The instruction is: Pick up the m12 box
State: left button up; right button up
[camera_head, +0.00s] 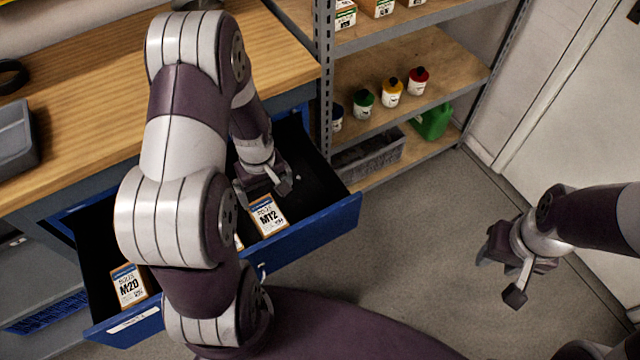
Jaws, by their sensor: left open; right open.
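The M12 box (267,217) is a small white and brown box with a blue band and "M12" in black on its label. It lies in the open blue drawer (318,218), close to the drawer's front wall. My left gripper (264,198) is open and reaches down into the drawer, just above and behind the M12 box at its far end. Whether a finger touches the box is unclear. My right gripper (498,278) is open and empty over the floor at the right, away from the drawer.
An M20 box (129,286) lies at the drawer's left end. Another box is mostly hidden behind my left arm. A wooden workbench (90,70) is above the drawer. A shelf (420,60) with bottles and boxes stands behind. The floor (400,230) right of the drawer is clear.

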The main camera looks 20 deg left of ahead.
aim_at(268, 215)
pick_arm(q)
jog(key=f, duration=0.1)
jog(key=s+f, duration=0.1)
jog(key=f, duration=0.1)
jog(key=shift+f+n+b, duration=0.1)
jog(key=shift+n+b, duration=0.3)
jog(key=f, duration=0.4)
jog(key=shift+w+a, duration=0.1)
jog(key=shift+w, duration=0.25)
jog(key=f, duration=0.3)
jog(key=f+b, duration=0.1)
jog(key=shift+s+a+f, duration=0.15)
jog(key=shift+s+a, duration=0.1)
jog(key=shift+s, duration=0.05)
jog(key=shift+w+f, duration=0.15)
jog(key=shift+f, duration=0.2)
jog(key=shift+r, duration=0.1)
jog(key=c, duration=1.3)
pick_arm(e)
jog(key=shift+s+f, duration=0.6)
jog(key=shift+f, duration=0.05)
